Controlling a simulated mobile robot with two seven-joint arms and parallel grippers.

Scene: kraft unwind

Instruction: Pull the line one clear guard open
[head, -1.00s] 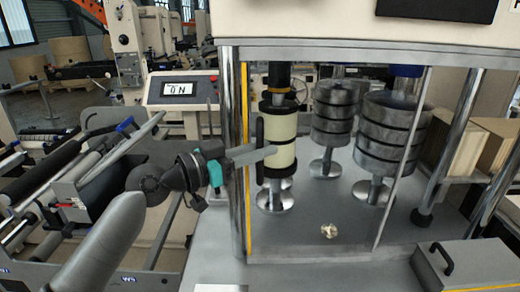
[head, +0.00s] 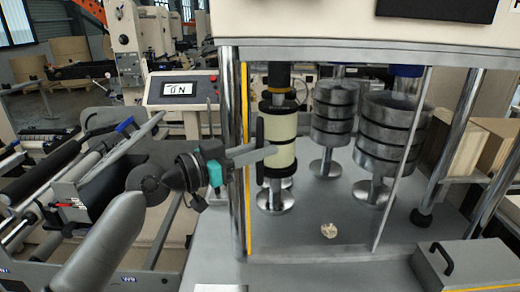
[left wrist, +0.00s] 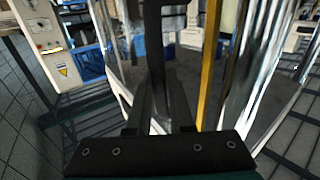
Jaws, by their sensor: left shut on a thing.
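The clear guard is a see-through panel in front of the rollers, with a yellow strip (head: 246,190) along its left side and a thin pale edge (head: 402,160) at its right. A black upright handle (head: 260,132) is on its left part. My left gripper (head: 266,154) is shut on this handle, its fingers reaching across it from the left. In the left wrist view the handle (left wrist: 153,45) stands as a dark bar at the fingertips, and the yellow strip (left wrist: 210,65) runs beside it. My right gripper is not in view.
Behind the guard stand a cream-and-black roller (head: 281,140) and grey ringed stacks (head: 391,130). A small pale lump (head: 328,231) lies on the machine bed. A chrome post (head: 231,150) is close to my left wrist. A grey box with a handle (head: 465,267) sits front right.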

